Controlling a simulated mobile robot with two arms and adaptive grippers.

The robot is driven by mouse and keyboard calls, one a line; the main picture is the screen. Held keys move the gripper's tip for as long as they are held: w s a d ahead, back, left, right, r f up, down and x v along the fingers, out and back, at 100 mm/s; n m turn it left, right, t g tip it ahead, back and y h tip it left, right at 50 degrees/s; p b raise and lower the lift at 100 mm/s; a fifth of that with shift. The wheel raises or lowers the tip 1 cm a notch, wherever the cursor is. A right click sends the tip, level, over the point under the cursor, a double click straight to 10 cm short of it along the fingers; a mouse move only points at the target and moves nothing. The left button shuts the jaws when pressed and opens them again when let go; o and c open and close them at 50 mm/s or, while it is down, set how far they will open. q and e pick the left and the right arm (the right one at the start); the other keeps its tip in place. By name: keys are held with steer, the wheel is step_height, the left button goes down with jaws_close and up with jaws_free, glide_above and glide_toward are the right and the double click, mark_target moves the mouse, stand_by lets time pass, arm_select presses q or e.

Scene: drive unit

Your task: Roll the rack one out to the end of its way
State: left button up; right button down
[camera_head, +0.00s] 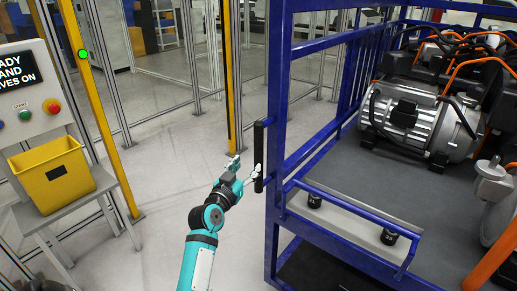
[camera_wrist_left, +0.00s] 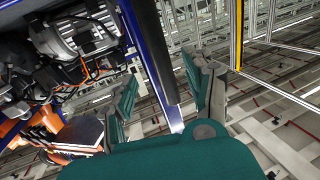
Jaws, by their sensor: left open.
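The rack is a tall blue frame (camera_head: 281,110) carrying grey motors (camera_head: 410,118), on the right of the head view. A black upright handle (camera_head: 263,150) is fixed to its near left post; a dark bar, seemingly this handle, also shows in the left wrist view (camera_wrist_left: 158,48). My left gripper (camera_head: 245,168) is at the handle's lower left side, open. In the left wrist view its two fingers (camera_wrist_left: 163,70) stand apart on either side of the bar. Contact cannot be told. My right gripper is not in view.
A yellow bin (camera_head: 52,172) stands on a grey stand at the left, below a button panel (camera_head: 28,90). A yellow post (camera_head: 98,105) and fence posts stand behind. Grey floor (camera_head: 165,185) left of the rack is clear. A low blue rail (camera_head: 355,208) crosses the rack's front.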

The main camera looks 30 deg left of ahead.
mark_target(257, 156)
arm_select(q)
steer(key=w, duration=0.3)
steer(key=w+a, duration=0.1)
steer(key=w, duration=0.2)
steer(key=w+p, duration=0.1)
steer(key=w, duration=0.2)
steer(key=shift+w+a, duration=0.3)
steer(key=shift+c, duration=0.2)
jaws_close()
steer(key=shift+w+f, duration=0.2)
steer(key=shift+f, duration=0.15)
